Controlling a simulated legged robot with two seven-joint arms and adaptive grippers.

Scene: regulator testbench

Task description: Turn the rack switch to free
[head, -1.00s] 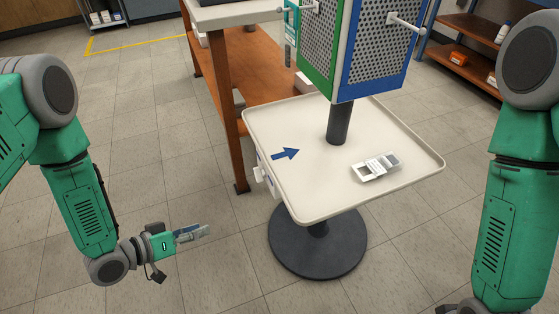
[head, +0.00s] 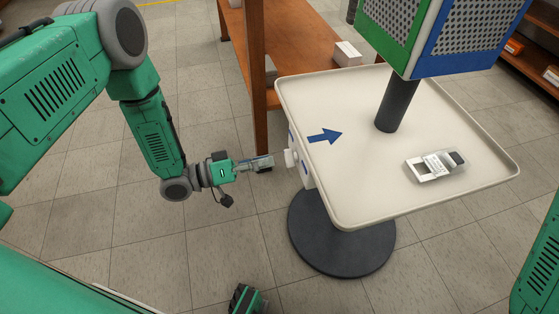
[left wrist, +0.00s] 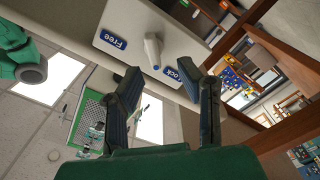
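The rack switch is a white knob (head: 290,158) on a pale plate on the left side of the cart's tray; the knob also shows in the left wrist view (left wrist: 153,50). That view shows a blue "Free" label (left wrist: 113,38) and a blue "Lock" label (left wrist: 175,74) on either side of it, upside down. The Lock label is partly covered by a finger. Which label the knob points to is hard to tell. My left gripper (head: 268,162) is just left of the knob, apart from it; its fingers (left wrist: 168,92) are spread and empty. My right gripper is out of view.
The tray (head: 375,208) has a raised rim, a blue arrow (head: 325,136) and a small white device (head: 434,166). A post (head: 397,103) carries perforated panels. A wooden shelf unit (head: 257,75) stands behind the switch. The floor left of the cart is clear.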

